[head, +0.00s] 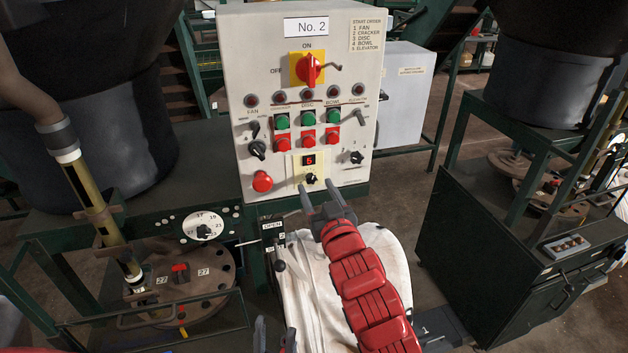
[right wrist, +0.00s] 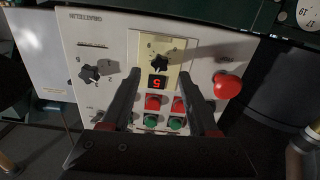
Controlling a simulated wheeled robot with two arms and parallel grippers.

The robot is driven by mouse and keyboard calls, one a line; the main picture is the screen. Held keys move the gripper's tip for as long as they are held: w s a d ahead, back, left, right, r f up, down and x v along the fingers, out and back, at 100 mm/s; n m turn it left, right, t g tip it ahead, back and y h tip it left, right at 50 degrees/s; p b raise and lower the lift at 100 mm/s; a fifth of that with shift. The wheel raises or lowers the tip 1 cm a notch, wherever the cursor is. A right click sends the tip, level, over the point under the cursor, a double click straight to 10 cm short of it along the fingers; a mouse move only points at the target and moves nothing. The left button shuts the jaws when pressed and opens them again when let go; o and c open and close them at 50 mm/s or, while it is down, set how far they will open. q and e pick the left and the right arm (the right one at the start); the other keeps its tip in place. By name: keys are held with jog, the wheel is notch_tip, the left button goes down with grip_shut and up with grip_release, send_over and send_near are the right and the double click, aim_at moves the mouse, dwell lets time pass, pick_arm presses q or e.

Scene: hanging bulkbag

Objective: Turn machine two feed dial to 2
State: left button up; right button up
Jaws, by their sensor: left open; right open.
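The No. 2 control panel (head: 345,95) stands upright ahead of me. On its lower part a cream plate carries a red digital display (head: 309,160) reading 5 and a black star-shaped dial (head: 311,179) below it. In the right wrist view the panel is upside down, with the dial (right wrist: 160,58) above the display (right wrist: 157,82). My right gripper (head: 318,190) is open and empty just in front of and below the dial; its fingers (right wrist: 161,80) straddle the display in the wrist view. No contact with the dial shows. My left gripper (head: 274,336) is open, low at the bottom edge.
A red mushroom button (head: 263,182) lies left of the dial, and another black knob (head: 357,157) lies right. Red and green buttons (head: 308,126) sit above. A white bulk bag (head: 310,285) hangs below the panel. A dark machine cabinet (head: 490,240) stands at right.

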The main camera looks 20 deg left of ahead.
aim_at(311, 179)
jog(key=shift+p+x, duration=0.35)
jog(key=shift+x, duration=1.1)
jog(key=shift+f, duration=0.15)
grip_shut()
